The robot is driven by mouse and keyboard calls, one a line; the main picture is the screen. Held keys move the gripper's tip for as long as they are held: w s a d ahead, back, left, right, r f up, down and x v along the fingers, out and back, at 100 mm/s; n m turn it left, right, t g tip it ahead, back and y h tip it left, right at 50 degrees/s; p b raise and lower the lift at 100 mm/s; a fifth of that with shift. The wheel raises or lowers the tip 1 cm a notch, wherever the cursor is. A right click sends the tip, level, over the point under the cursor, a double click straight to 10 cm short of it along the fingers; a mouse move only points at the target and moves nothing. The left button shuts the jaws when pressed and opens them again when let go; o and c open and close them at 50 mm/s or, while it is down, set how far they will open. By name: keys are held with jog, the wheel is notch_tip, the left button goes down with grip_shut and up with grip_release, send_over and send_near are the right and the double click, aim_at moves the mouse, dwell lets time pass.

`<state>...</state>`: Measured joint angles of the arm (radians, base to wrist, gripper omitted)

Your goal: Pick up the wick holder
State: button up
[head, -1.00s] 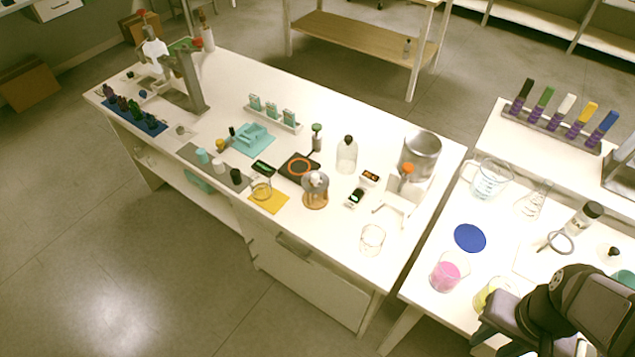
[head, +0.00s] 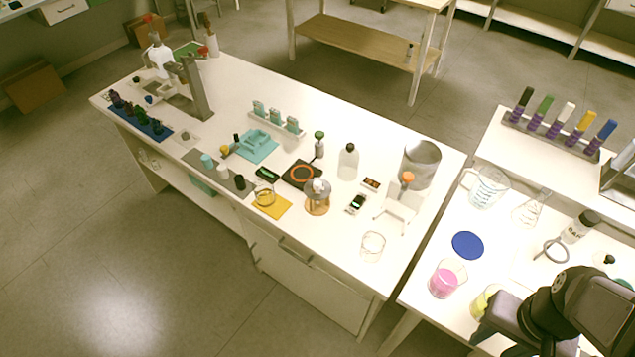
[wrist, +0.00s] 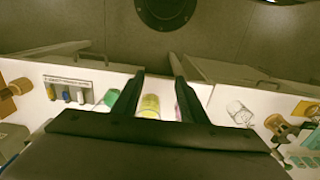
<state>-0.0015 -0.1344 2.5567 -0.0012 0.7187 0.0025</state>
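My gripper (wrist: 157,72) shows in the wrist view with its two dark fingers apart and nothing held between them. A beaker of yellow liquid (wrist: 150,107) appears between and beyond the fingers. In the head view my arm is at the lower right, above the right table, beside the yellow beaker (head: 483,300); the fingertips are not clear there. I cannot tell for sure which thing is the wick holder. A small white stand with an orange top (head: 401,197) stands near the right end of the long table, apart from my gripper.
The long table (head: 330,245) holds a metal pot (head: 421,164) and an empty glass beaker (head: 373,246). A gap separates the tables.

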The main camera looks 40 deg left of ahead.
jog(key=w+a+r+m+p, duration=0.2)
jog(key=w+a+r+p, duration=0.2)
jog(key=w+r+p, duration=0.5)
jog(key=w+a+f+m+y+b, duration=0.2)
jog(key=w+a+m+b, duration=0.45)
jog(key=w+a, duration=0.7)
jog(key=w+a+f+m+y+b, duration=0.1)
jog(key=a+f+m+b, duration=0.15)
jog(key=a, duration=0.65)
jog(key=w+a+f+m+b, duration=0.1)
jog(key=a+f+m+b, duration=0.15)
jog(key=a, duration=0.65)
jog(key=shift+s+a+f+m+y+b, duration=0.25)
jog(key=shift+s+a+f+m+b, duration=0.75)
jog(key=shift+a, duration=1.6)
jog(key=shift+s+a+f+m+y+b, duration=0.15)
jog(key=shift+s+a+f+m, duration=0.3)
jog(key=shift+a+f, duration=1.7)
jog(key=shift+s+a+f+m+y+b, duration=0.35)
jog(key=shift+s+a+f+m, duration=0.35)
jog(key=shift+a, duration=2.35)
jog(key=shift+f, duration=0.2)
